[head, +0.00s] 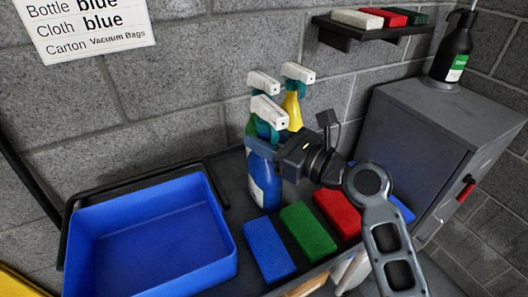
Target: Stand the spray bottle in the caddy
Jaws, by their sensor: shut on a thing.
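A blue spray bottle (264,187) with a white trigger head stands upright at the middle of the dark cart top. My gripper (268,149) reaches it from the right and is shut on its neck, below the trigger. I cannot tell whether its base touches the surface. A green spray bottle (251,125), mostly hidden, and a yellow spray bottle (292,109) stand behind it. A blue open bin (150,240), which looks like the caddy, is at the left and is empty.
Blue (268,250), green (307,231) and red (338,213) pads lie in front of the bottles, near my arm. A wall sign (90,25) reads "Bottle blue". A grey cabinet (420,130) with a black bottle (455,48) stands right. A shelf (350,33) holds more pads.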

